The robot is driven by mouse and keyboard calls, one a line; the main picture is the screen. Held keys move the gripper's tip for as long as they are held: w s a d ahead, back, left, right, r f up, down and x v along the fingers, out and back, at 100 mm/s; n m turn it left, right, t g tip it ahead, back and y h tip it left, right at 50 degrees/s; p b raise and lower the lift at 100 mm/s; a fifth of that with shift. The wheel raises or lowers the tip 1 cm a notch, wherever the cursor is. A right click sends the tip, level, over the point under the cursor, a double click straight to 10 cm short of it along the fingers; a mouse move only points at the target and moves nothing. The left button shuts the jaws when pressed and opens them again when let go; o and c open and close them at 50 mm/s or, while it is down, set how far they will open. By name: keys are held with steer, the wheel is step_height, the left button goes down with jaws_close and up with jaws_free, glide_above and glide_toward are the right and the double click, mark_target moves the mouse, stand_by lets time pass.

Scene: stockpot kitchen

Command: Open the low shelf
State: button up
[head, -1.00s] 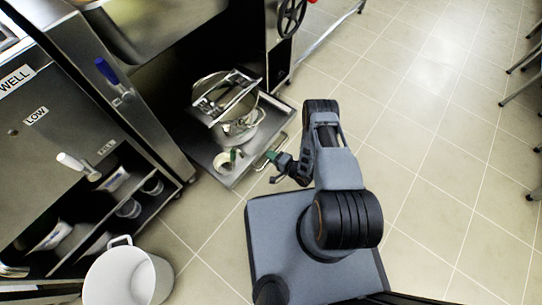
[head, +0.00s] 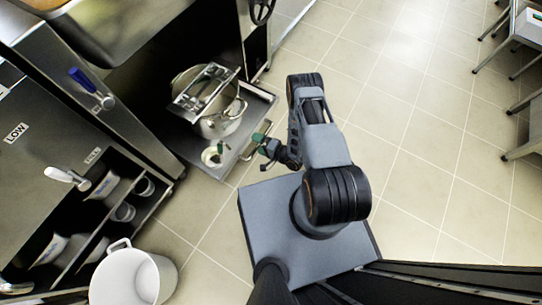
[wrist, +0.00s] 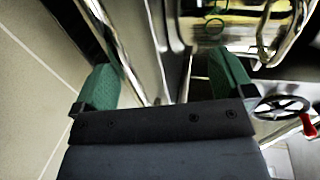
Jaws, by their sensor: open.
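The low shelf (head: 238,158) is a grey metal pull-out tray under the dark counter opening, standing out over the floor. A silver pot (head: 217,122) with metal utensils across it and a small white cup-like item (head: 212,156) sit on it. A handle (head: 249,152) is on its front edge. My gripper (head: 260,145) with green fingers is close to this handle. In the wrist view my gripper (wrist: 165,78) is open, with a metal bar running between and beyond the fingers. I cannot tell whether a finger touches the handle.
A white bucket (head: 133,278) stands on the floor at the lower left. A steel cabinet with open shelves of containers (head: 120,200) is on the left. A black handwheel (head: 262,10) is at the top. The tiled floor at right is clear, with tables at the far right.

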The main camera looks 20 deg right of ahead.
steer(key=s+r, duration=0.1)
steer(key=s+r+p, duration=0.1)
steer(key=r, duration=0.1)
steer(key=s+r, duration=0.1)
steer(key=r, duration=0.1)
steer(key=shift+s+d+p, duration=0.1)
steer(key=shift+d+p, duration=0.2)
steer(key=shift+p, duration=0.05)
steer(key=c, duration=0.7)
steer(key=shift+s+d+r+p, duration=0.35)
steer(key=shift+s+r, duration=0.25)
steer(key=shift+s, duration=0.95)
steer(key=shift+s+d+r+p, duration=0.2)
steer(key=shift+s+r+p, duration=0.4)
steer(key=shift+s, duration=0.9)
steer(key=shift+s+d+r+p, duration=0.3)
steer(key=shift+s+r, duration=0.35)
steer(key=shift+s, duration=0.9)
